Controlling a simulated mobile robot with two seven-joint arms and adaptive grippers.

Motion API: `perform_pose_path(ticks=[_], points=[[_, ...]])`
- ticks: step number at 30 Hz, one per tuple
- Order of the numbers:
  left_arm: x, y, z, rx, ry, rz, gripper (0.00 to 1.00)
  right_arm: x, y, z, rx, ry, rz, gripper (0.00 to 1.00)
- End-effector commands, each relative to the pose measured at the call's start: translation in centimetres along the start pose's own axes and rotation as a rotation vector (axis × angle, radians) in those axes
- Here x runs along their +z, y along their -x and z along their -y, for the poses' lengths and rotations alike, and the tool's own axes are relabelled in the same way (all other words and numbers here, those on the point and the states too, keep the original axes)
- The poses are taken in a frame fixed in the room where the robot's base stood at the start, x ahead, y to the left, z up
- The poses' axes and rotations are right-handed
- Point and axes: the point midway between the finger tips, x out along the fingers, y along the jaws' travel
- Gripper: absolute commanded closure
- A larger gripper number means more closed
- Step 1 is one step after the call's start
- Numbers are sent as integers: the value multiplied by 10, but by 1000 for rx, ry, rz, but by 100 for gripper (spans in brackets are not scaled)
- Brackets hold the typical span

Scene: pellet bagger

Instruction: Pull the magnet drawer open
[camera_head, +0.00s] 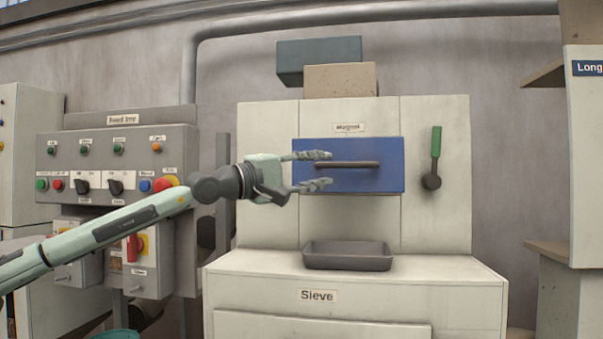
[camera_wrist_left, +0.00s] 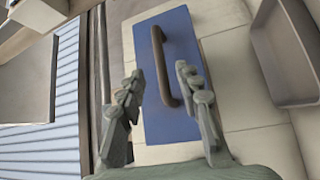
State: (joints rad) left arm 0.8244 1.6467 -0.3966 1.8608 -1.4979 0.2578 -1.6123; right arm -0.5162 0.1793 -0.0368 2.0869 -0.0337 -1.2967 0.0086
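The magnet drawer (camera_head: 388,181) is a blue panel under a "Magnet" label on the cream sieve cabinet. It looks closed, flush with the cabinet. Its dark bar handle (camera_head: 348,164) runs horizontally across the panel. My left gripper (camera_head: 331,170) is open in front of the drawer, one finger above the handle's height and one below. In the left wrist view, the handle (camera_wrist_left: 165,65) lies beyond and between the two spread fingertips (camera_wrist_left: 160,80), on the blue drawer (camera_wrist_left: 190,30). I see no clear contact with the handle. My right gripper is in neither view.
A grey tray (camera_head: 348,255) sits on the cabinet ledge below the drawer. A green-handled lever (camera_head: 436,155) is right of the drawer. A control panel (camera_head: 120,160) with buttons stands left, behind my arm. A shelf unit (camera_head: 585,160) stands at the far right.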

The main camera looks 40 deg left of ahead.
Motion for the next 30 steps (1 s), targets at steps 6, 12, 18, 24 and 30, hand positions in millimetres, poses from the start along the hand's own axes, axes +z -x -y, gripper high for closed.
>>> perform_pose_path(ticks=[6,12,18,24,30], points=[[-1,19,-2,1,0,-7,66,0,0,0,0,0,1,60],[-1,33,-2,1,0,-7,66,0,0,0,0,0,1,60],[-1,41,-1,1,2,-8,66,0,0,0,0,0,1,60],[-1,42,0,-1,4,-8,66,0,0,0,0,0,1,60],[-1,42,0,-1,4,-8,66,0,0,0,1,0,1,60]])
